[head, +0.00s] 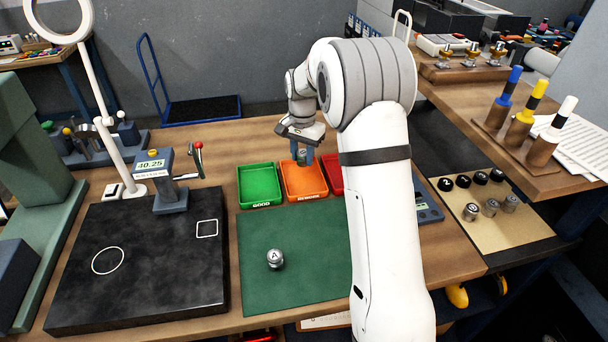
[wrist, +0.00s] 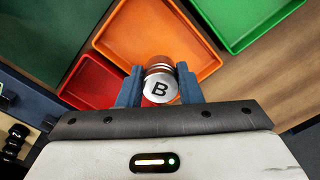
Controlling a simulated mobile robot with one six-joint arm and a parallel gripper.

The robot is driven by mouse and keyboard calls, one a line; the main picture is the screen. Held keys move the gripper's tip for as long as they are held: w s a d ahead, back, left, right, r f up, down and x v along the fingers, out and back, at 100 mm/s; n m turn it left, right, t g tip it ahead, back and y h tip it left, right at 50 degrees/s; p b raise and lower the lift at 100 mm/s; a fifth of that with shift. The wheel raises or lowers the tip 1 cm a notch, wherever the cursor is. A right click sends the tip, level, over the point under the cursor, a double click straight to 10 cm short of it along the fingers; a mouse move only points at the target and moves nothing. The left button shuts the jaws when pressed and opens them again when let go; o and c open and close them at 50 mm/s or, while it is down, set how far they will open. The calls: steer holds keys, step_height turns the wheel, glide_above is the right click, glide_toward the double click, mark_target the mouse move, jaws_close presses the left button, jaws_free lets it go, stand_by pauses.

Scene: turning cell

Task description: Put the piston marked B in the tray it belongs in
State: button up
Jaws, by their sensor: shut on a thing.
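My gripper (head: 303,160) is over the orange tray (head: 304,195), whose front label reads REWORK. In the wrist view, its blue fingers are shut on the piston marked B (wrist: 159,86), a silver cylinder with its lettered face toward the camera. I cannot tell whether the piston touches the tray floor. The green tray (head: 260,198), labelled GOOD, is to the left. The red tray (head: 334,172) is to the right, partly hidden by my arm. A piston marked A (head: 275,258) stands on the green mat (head: 303,281).
A black plate (head: 150,285) with a digital gauge (head: 153,168) fills the left of the bench. A lamp (head: 103,150) stands behind it. Several small metal parts (head: 491,208) sit on a board at the right. A blue cart (head: 203,108) is behind the bench.

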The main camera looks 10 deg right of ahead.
mark_target(302, 180)
steer(key=shift+f+p, duration=0.3)
steer(key=shift+f, duration=2.85)
steer(key=o, duration=1.1)
step_height(302, 180, up, 12)
steer(key=shift+r+b, duration=0.1)
steer(key=shift+b, duration=0.45)
steer(key=s+r+n+t, duration=0.1)
steer(key=s+r+n, duration=0.2)
steer(key=s, duration=0.9)
steer(key=s+r+n+t, duration=0.1)
steer(key=s+r+n, duration=0.25)
steer(key=s, duration=0.85)
steer(key=s+f+n+t, duration=0.1)
steer(key=s+f, duration=0.2)
steer(key=s, duration=0.7)
steer(key=shift+d, duration=0.35)
steer(key=shift+n, duration=0.25)
